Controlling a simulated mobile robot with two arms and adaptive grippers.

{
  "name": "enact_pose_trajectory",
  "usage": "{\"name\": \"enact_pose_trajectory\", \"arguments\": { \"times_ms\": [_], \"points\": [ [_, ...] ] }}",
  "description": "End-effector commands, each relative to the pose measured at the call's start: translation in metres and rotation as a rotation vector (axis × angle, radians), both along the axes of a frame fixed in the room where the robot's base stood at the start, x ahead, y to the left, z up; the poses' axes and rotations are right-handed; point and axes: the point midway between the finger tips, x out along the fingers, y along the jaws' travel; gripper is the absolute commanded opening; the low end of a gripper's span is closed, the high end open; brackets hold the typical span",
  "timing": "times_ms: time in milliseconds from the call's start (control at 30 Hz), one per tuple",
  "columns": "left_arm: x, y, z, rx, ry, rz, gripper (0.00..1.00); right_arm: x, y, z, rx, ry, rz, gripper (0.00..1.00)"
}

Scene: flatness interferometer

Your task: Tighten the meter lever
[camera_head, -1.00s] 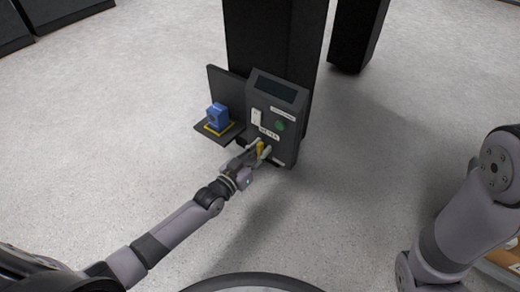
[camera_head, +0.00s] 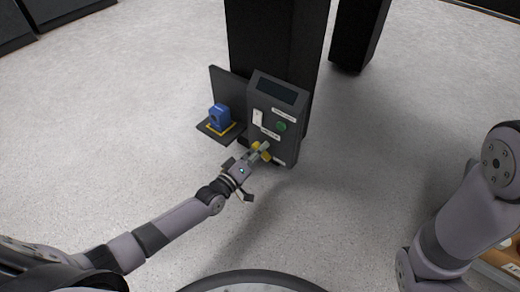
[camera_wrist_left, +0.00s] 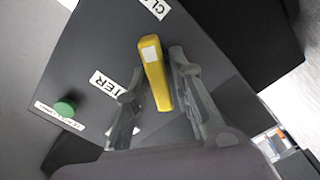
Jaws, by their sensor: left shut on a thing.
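The meter lever (camera_head: 266,155) is a small yellow handle low on the front of a dark grey instrument box (camera_head: 287,149). My left gripper (camera_head: 260,151) reaches it from the lower left and partly covers it. In the left wrist view the lever (camera_wrist_left: 155,75) is a yellow bar with a pale square near its end, slightly tilted, between the two grey fingers. The left gripper is shut on it. A label ending in "TER" (camera_wrist_left: 108,87) sits beside it. My right arm shows at the right, but its gripper is out of view.
The box also carries a dark screen (camera_head: 277,92), a green button (camera_head: 281,127) and a white switch (camera_head: 258,117). To its left a blue block (camera_head: 219,116) stands on a yellow-edged dark shelf. Black columns rise behind. The floor in front is clear.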

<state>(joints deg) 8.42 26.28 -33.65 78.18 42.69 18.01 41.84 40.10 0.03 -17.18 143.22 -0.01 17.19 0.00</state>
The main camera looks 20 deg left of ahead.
Motion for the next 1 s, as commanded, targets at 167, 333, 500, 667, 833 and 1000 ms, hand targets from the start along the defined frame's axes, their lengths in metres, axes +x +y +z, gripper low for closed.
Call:
{"name": "enact_pose_trajectory", "arguments": {
  "times_ms": [167, 333, 500, 667, 833, 1000],
  "points": [
    [0.000, 0.001, -0.003, -0.155, 0.058, 0.000, 0.00, 0.000, 0.000, -0.003, 0.000, 0.000, 0.000, 0.61],
    [0.000, 0.001, -0.004, -0.286, 0.105, 0.000, 0.00, 0.000, 0.000, -0.007, 0.000, 0.000, 0.000, 0.61],
    [0.000, 0.001, -0.005, -0.393, 0.144, 0.000, 0.00, 0.000, 0.000, -0.010, 0.000, 0.000, 0.000, 0.61],
    [0.000, 0.002, -0.005, -0.465, 0.171, 0.000, 0.00, 0.000, 0.000, -0.012, 0.000, 0.000, 0.001, 0.61],
    [0.000, 0.002, -0.005, -0.509, 0.187, 0.000, 0.00, 0.000, 0.000, -0.013, 0.000, 0.000, 0.001, 0.61],
    [0.000, 0.002, -0.005, -0.527, 0.193, 0.001, 0.00, 0.000, 0.000, -0.013, 0.000, 0.000, 0.001, 0.61]
  ]
}}
